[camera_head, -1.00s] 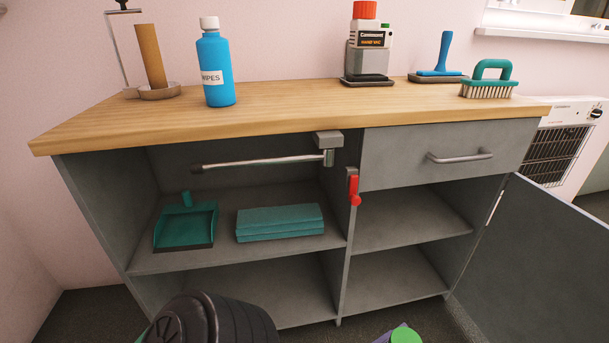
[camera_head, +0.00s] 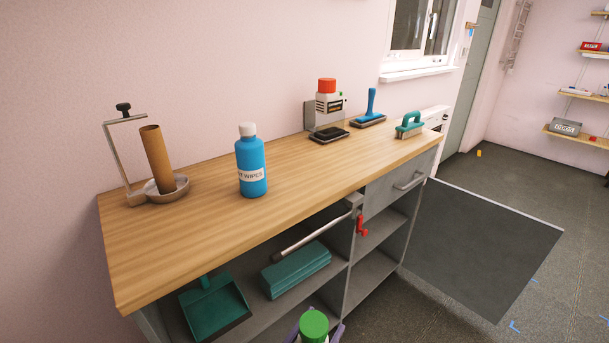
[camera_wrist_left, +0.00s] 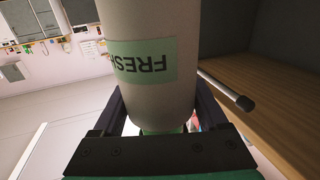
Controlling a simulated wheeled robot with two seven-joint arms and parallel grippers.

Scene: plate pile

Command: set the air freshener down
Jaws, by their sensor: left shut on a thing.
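The air freshener is a pale can with a green cap (camera_head: 314,322), at the bottom edge of the head view in front of the cabinet. In the left wrist view its pale body (camera_wrist_left: 150,85) carries a green label reading "FRESH", upside down in that picture. My left gripper (camera_head: 316,337) is shut on the can, with a dark purple finger on each side. The can is held below the worktop's level, apart from the wooden worktop (camera_head: 140,245). My right gripper is not in view.
The worktop's front left is bare. A cabinet door (camera_head: 480,245) hangs open at right.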

